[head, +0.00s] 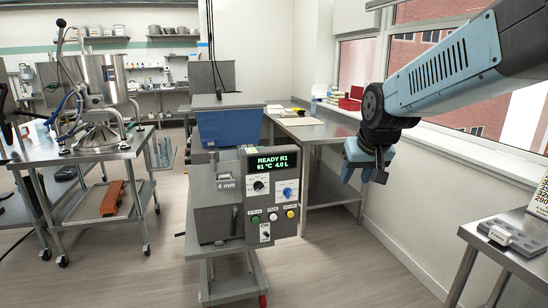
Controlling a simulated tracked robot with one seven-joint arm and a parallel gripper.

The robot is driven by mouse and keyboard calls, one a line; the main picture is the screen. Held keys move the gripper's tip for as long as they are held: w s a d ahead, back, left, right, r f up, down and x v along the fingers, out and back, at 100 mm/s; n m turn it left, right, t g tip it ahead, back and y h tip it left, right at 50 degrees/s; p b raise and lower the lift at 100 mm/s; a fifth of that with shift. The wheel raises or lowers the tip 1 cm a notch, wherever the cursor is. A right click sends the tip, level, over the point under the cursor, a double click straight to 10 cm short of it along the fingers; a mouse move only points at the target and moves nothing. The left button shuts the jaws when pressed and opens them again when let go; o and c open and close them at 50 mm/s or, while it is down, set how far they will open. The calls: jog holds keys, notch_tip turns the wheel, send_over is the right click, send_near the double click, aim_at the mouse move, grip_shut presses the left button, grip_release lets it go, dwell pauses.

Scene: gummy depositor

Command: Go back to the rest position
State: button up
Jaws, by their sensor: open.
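My gripper (366,176) is open and empty at the right of the head view. It hangs in the air, pointing down, at the end of my blue and black arm, which reaches in from the upper right. The gummy depositor (240,195) stands in the middle, left of my gripper and apart from it. It has a blue hopper (230,127) on top. Its display (270,162) reads "READY R1", "61 °C" and "4.0 L". Knobs and coloured buttons sit below the display.
A steel cart with a metal kettle (100,80) stands at left. A steel table (315,132) with papers and a red box (350,102) runs along the window wall behind my gripper. Another steel table (505,245) with a small grey device (510,238) is at lower right. The floor between is clear.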

jog(key=s+d, duration=0.2)
jog(key=s, duration=0.6)
jog(key=s+d, duration=0.2)
jog(key=s, duration=0.7)
jog(key=shift+s+r+m+g+h, duration=0.3)
jog(key=shift+r+m, duration=0.1)
